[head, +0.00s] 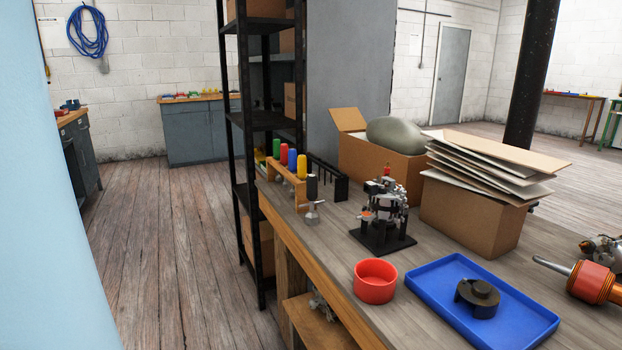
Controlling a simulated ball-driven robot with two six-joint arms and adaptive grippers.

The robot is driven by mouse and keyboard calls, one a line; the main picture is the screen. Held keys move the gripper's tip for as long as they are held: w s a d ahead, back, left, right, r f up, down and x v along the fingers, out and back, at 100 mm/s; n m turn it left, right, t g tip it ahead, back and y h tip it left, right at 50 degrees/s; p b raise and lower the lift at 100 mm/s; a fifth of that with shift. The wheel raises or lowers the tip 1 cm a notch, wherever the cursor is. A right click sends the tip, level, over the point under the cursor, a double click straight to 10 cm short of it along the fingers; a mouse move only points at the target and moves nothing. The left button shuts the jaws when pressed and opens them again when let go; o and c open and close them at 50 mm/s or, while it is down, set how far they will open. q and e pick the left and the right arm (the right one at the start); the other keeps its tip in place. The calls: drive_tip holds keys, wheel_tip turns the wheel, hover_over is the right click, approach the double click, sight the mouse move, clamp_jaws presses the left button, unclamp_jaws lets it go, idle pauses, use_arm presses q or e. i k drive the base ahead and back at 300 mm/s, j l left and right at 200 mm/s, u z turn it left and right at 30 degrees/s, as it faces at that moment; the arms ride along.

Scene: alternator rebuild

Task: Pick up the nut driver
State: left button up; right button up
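A wooden rack (299,192) stands at the far left end of the workbench. It holds a row of upright tools with coloured handles: green (276,147), red (284,154), blue (292,160) and yellow (301,166). A black handle (312,187) stands at the near end of the row, close to a small metal part (313,213). The tool tips are hidden or too small to make out, so I cannot tell which one is the nut driver. Neither of my grippers is in view.
On the workbench (331,231) are a black slotted rack (328,178), an assembly on a black base (383,241), a red bowl (375,284), a blue tray (430,283) and cardboard boxes (463,214). A black shelf (237,125) stands behind. Floor (180,240) to the left is clear.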

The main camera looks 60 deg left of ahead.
sight(301, 158)
drive_tip(key=k+u, duration=0.15)
drive_tip(key=u, duration=1.7)
drive_tip(key=z, duration=0.35)
drive_tip(key=i+j+z, duration=0.15)
drive_tip(key=z, duration=0.25)
drive_tip(key=i+j+z, duration=0.1)
drive_tip(key=j+z, duration=0.25)
drive_tip(key=i+j+z, duration=0.1)
drive_tip(key=z, duration=0.3)
